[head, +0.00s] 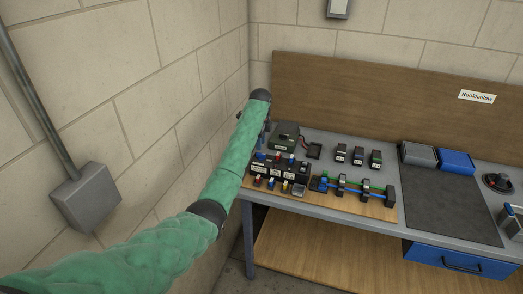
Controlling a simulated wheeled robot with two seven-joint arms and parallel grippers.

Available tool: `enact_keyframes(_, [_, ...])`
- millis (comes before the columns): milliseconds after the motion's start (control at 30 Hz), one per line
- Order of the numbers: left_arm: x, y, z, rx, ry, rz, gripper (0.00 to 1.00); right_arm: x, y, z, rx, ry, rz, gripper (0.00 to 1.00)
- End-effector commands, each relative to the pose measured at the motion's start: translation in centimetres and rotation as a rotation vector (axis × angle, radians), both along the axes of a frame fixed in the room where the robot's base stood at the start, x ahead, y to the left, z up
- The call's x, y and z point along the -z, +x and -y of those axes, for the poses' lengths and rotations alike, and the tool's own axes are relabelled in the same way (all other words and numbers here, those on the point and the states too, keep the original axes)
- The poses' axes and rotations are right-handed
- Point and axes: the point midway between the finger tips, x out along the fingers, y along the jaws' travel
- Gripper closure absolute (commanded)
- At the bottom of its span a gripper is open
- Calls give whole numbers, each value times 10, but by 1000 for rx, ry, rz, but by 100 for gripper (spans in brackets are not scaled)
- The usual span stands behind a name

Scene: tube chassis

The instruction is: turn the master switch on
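I cannot tell for certain which part is the master switch; a round dark knob with some red (497,182) sits at the bench's right. My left arm, in a green sleeve, reaches from the lower left to the chassis's left side. My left gripper (266,127) is mostly hidden at its dark end, beside the green box. I cannot see its fingers clearly or whether it touches anything. My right gripper is out of view.
The workbench (330,203) has a wooden back board (380,90) and stands by a block wall (110,90). A dark mat (450,207), grey bin (418,154), blue bin (457,162) and several small black blocks lie right of the chassis. The mat is clear.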

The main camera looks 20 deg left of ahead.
Motion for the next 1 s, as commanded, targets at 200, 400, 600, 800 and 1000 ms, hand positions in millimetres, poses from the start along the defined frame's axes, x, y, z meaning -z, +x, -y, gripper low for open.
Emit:
enact_keyframes(200, [29,-1,1,-1,-1,-3,64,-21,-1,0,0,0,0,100])
enact_keyframes(400, [49,0,0,-1,-1,-1,64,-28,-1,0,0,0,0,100])
enact_keyframes(600, [55,0,0,-1,0,1,64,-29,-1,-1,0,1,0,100])
enact_keyframes(800, [55,0,0,-1,0,1,72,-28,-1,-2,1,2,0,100])
enact_keyframes(1000, [55,0,0,-1,0,1,100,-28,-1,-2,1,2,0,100])
